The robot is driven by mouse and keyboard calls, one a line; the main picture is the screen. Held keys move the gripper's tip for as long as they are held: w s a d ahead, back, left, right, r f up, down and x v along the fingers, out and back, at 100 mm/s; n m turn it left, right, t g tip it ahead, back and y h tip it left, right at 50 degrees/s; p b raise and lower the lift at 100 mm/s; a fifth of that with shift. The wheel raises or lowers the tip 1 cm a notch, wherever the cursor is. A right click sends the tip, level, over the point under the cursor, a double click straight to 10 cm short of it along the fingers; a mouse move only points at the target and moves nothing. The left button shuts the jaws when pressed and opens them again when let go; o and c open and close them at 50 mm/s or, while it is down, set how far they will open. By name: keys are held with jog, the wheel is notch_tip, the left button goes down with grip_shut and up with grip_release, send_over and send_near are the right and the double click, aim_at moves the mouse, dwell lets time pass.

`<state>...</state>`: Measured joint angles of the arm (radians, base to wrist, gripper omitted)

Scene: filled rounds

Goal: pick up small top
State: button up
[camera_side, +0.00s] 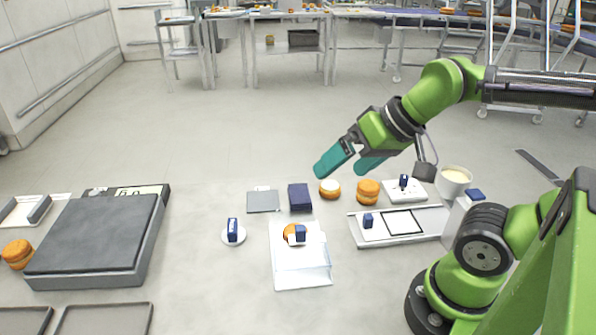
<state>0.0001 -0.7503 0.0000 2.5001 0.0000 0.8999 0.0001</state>
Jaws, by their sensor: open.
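My gripper (342,169) has teal fingers, spread apart and empty, above the work area at centre right. Under it sit a round orange-brown piece with a white upper face (330,188) and a plain orange-brown round (368,191) to its right. A larger round (17,254) is at the far left. I cannot tell for certain which of these is the small top. The gripper touches none of them.
A large grey-topped device (95,235) stands at left. A saucer (240,239) holds a blue block (232,229). Nearby are a dark blue box (300,197), a grey square (263,201), a long tray (436,218), a white board (417,192) and a cup (454,184).

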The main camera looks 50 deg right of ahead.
jog(key=c, duration=0.4)
jog(key=w+d+f+m+g+h, duration=0.1)
jog(key=w+f+m+g, duration=0.25)
jog(key=w, duration=0.25)
jog(key=w+d+f+m+g+h, duration=0.1)
jog(key=w+f+m+g, duration=0.25)
jog(key=w, duration=0.35)
jog(key=shift+m, duration=0.3)
jog(key=f, duration=1.6)
jog(key=shift+s+a+f, duration=0.2)
jog(key=shift+f, duration=0.1)
